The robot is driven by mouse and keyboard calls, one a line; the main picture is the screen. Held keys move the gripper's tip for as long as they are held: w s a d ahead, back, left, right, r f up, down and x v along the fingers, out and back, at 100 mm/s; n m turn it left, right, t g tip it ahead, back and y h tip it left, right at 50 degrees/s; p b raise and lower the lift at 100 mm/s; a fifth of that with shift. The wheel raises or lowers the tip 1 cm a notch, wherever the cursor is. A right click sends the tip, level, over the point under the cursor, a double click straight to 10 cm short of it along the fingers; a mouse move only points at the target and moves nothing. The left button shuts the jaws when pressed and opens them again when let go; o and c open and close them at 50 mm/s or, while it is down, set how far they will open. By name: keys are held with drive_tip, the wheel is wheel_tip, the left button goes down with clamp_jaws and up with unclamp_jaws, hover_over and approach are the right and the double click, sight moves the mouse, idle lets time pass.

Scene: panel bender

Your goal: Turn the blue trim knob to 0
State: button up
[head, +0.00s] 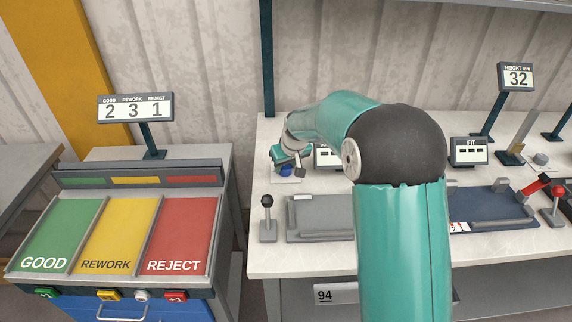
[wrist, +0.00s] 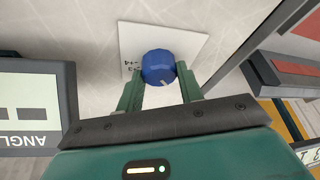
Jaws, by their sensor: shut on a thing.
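The blue trim knob (wrist: 158,64) stands on a white scale plate (wrist: 195,44) in the wrist view. My gripper (wrist: 160,84) is shut on the knob, one green finger on each side. A pale pointer mark shows on the knob's near side, towards my palm. A few small scale marks show left of the knob; they are too small to read surely, and I see no 0. In the head view my gripper (head: 288,158) is at the back left of the white bench, over the plate (head: 286,179); the knob is hidden there.
The ANGLE display (wrist: 30,108) is close left of my gripper in the wrist view. A black-knobbed lever (head: 267,215) stands in front of my gripper. Sorting trays (head: 120,235) stand left.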

drive_tip(key=shift+m, duration=0.3)
drive_tip(key=m, duration=0.1)
drive_tip(key=m+h, duration=0.1)
drive_tip(key=m, duration=0.1)
drive_tip(key=shift+a+h, duration=0.2)
drive_tip(key=shift+h, duration=0.1)
drive_tip(key=shift+m+h, duration=0.7)
drive_tip(key=shift+m, duration=1.4)
drive_tip(key=o, duration=1)
drive_tip(key=shift+r, duration=0.1)
drive_tip(key=v, duration=1.3)
drive_tip(key=shift+s+r, duration=0.2)
drive_tip(key=shift+r, duration=0.05)
drive_tip(key=shift+a, duration=0.1)
